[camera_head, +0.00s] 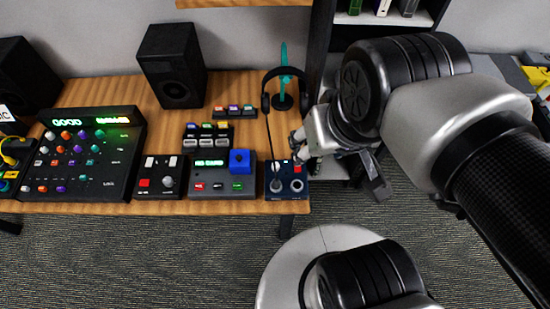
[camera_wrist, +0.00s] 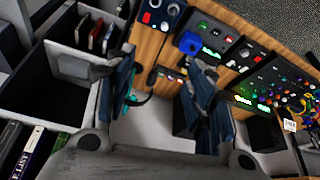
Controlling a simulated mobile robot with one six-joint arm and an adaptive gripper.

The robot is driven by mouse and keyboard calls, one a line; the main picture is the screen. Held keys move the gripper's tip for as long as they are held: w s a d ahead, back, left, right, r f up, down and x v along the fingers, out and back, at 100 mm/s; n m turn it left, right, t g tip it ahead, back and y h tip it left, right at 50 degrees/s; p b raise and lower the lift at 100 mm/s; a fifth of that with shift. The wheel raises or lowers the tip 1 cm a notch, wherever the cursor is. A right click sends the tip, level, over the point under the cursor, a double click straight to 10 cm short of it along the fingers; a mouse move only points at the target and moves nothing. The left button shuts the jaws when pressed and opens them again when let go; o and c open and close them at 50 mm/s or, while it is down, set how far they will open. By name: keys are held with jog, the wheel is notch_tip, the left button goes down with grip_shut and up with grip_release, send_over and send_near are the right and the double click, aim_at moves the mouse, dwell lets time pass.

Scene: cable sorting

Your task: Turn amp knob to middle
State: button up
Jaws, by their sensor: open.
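The task's amp appears to be the small dark blue box (camera_head: 286,194) at the desk's front right corner. It has a silver knob (camera_head: 276,185) on its left and a round silver-ringed part (camera_head: 297,185) on its right. The exact knob angle is too small to tell. The box also shows at the top of the wrist view (camera_wrist: 160,17). My gripper (camera_wrist: 165,88) is open and empty, with its two dark fingers spread apart. In the head view it hangs to the right of and behind the box, apart from it.
Headphones (camera_head: 284,76) hang on a teal stand behind the box, with a thin cable running down to it. A grey unit with a blue cube (camera_head: 241,161) stands close on its left. A shelf with compartments (camera_wrist: 50,75) lies beside my gripper.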

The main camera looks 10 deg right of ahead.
jog(key=shift+m+g, duration=0.3)
jog(key=shift+g, duration=0.5)
jog(key=w+f, duration=0.1)
jog(key=w, duration=0.1)
jog(key=w+f, duration=0.1)
jog(key=w, duration=0.2)
jog(key=w+f, duration=0.1)
jog(key=w, duration=0.2)
jog(key=shift+w+a+f, duration=0.1)
jog(key=shift+a+f, duration=0.1)
jog(key=shift+a, duration=0.1)
jog(key=m+g, duration=0.2)
jog(key=g, duration=0.1)
send_over(276, 165)
notch_tip(276, 165, down, 21)
notch_tip(276, 165, down, 17)
jog(key=b, duration=0.5)
jog(key=shift+a, duration=0.1)
jog(key=shift+c, duration=0.5)
grip_shut()
